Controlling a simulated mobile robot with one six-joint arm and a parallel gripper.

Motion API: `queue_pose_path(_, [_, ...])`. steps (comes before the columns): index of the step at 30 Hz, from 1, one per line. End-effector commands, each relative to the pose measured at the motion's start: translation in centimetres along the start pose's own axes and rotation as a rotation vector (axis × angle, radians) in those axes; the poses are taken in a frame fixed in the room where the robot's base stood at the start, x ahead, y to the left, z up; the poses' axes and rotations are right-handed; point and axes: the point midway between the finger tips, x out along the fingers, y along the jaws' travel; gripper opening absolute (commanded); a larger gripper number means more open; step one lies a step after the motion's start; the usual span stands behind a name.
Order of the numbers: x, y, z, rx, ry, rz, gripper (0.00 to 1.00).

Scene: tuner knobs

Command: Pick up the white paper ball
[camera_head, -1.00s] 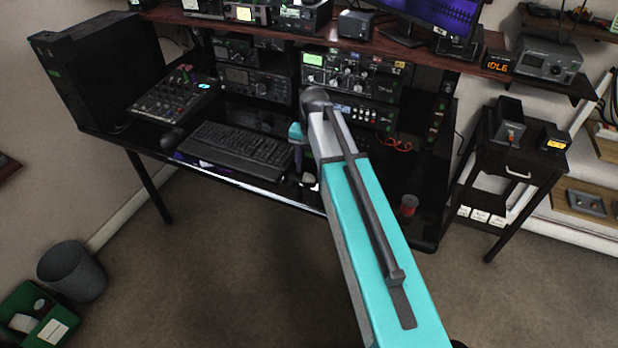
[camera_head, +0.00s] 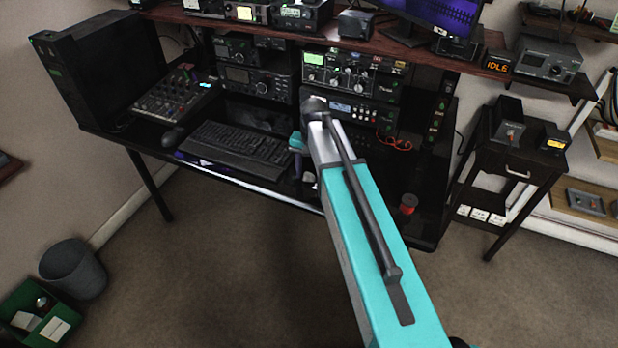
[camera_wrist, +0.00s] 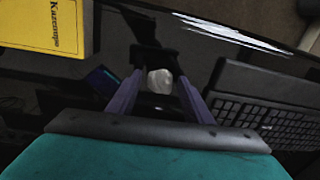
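The white paper ball (camera_wrist: 159,81) lies on the glossy black desk (camera_head: 268,183) in the wrist view. It shows between the two purple fingers of my gripper (camera_wrist: 160,79), near their tips. The fingers are apart, with a visible gap on each side of the ball. I cannot tell how high the tips are above the desk. In the head view, a small white patch (camera_head: 309,177) beside my arm, near the desk's front edge, looks like the ball. My arm hides most of the gripper there.
A black keyboard (camera_wrist: 265,100) lies close to the right of the ball in the wrist view. A yellow book (camera_wrist: 55,25) lies at upper left.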

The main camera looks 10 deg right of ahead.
Motion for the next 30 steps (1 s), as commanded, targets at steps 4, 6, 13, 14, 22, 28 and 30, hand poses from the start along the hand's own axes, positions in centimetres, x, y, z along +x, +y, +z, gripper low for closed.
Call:
queue_pose_path(4, [0.0,0.0,0.0,0.000,0.000,0.000,0.22])
queue_pose_path(6, [0.0,0.0,0.0,0.000,0.000,0.000,0.15])
queue_pose_path(13, [0.0,0.1,0.0,0.001,0.000,0.000,0.14])
queue_pose_path(14, [0.0,0.1,0.0,0.001,0.000,0.000,0.14])
queue_pose_path(22, [-0.4,0.0,-0.1,0.001,0.001,0.000,0.14])
queue_pose_path(28, [-1.6,0.0,-0.1,0.001,0.001,-0.001,0.14])
queue_pose_path(30, [-2.1,-0.1,-0.1,0.001,0.001,-0.001,0.14])
